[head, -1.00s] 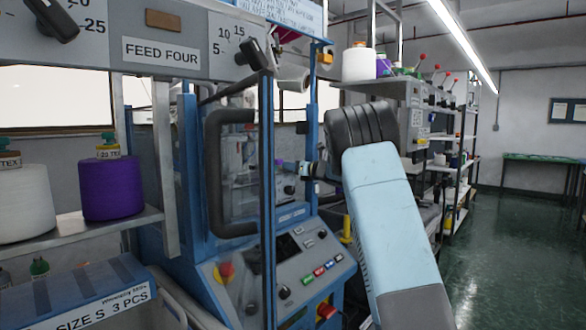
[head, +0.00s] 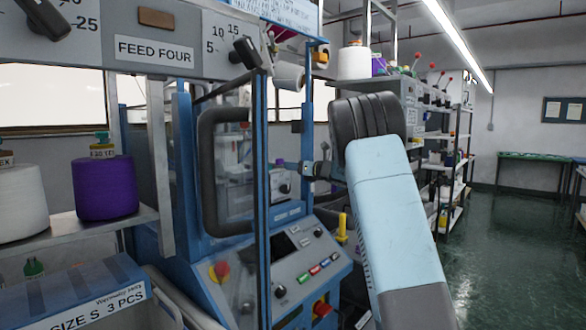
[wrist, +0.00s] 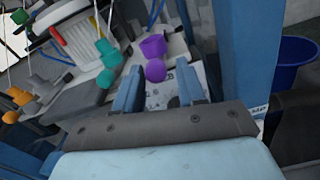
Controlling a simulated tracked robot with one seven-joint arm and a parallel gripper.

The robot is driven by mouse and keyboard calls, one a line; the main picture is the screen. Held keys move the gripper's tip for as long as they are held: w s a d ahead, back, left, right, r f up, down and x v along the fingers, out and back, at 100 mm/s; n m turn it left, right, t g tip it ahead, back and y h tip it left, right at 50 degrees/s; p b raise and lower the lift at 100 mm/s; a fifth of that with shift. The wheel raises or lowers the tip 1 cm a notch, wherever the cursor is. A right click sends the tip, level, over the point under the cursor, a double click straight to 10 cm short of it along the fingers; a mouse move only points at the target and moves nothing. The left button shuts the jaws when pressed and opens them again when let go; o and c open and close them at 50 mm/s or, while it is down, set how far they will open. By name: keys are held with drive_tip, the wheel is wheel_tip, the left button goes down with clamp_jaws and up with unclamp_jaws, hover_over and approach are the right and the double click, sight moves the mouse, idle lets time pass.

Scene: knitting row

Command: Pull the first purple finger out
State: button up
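In the wrist view, my gripper (wrist: 158,88) is open, with its two blue fingers apart and nothing held between them. A purple cup-shaped piece (wrist: 153,46) and a purple rounded piece (wrist: 155,70) lie just beyond the fingertips, in line with the gap. The rounded piece is the nearer one. I see no contact with either. I cannot tell which of them is the first purple finger. In the head view, no purple finger can be made out, and my gripper cannot be made out clearly beside the machine.
Teal pieces (wrist: 108,55) and orange pieces (wrist: 17,100) are left of the purple ones. A blue upright (wrist: 248,50) stands close on the right, with a dark blue bin (wrist: 292,62) beyond. In the head view, the machine's control panel (head: 300,262) is left of my arm; green floor (head: 505,250) is open at right.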

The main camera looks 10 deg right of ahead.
drive_tip(key=shift+o, duration=1)
drive_tip(key=shift+a, duration=0.1)
drive_tip(key=shift+s, duration=0.1)
drive_tip(key=v, duration=1.3)
drive_tip(key=shift+s+d, duration=0.25)
